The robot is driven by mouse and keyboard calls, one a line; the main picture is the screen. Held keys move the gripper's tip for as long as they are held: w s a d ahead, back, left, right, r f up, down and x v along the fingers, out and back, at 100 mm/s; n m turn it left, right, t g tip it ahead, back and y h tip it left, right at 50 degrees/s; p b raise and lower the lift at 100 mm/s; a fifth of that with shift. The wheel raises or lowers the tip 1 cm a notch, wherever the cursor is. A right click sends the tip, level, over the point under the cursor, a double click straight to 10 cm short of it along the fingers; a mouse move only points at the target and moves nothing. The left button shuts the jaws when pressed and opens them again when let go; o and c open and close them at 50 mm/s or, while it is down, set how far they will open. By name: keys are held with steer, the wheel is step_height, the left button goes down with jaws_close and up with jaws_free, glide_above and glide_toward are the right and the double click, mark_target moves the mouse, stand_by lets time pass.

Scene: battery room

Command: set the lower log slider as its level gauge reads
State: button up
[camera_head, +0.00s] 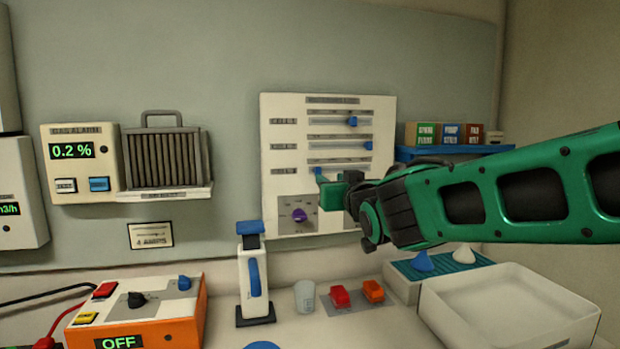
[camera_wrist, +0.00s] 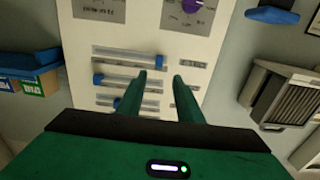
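The log panel (camera_head: 278,220) is a white board on the wall with three horizontal slider tracks and a purple knob below them. The lower slider's blue handle (camera_head: 318,172) is near the left end of its track. The upper two handles sit toward the right. My gripper (camera_head: 330,188) is just in front of the panel, close below the lower slider. The wrist view shows the panel upside down, with the two green fingers of my gripper (camera_wrist: 159,75) apart and nothing seen between them. Contact with the handle cannot be told. I cannot identify a level gauge with certainty.
A gas alarm (camera_head: 82,135) reads 0.2 %. A white device with a blue handle (camera_head: 244,285) stands on the bench near a clear cup (camera_head: 304,297). An orange-fronted box (camera_head: 165,330) shows OFF. A white tray (camera_head: 470,320) is at right, below my arm.

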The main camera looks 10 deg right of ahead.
mark_target(319, 172)
steer(key=w, duration=1)
steer(key=shift+w+d+f, duration=0.1)
steer(key=shift+w, duration=0.05)
jaws_close()
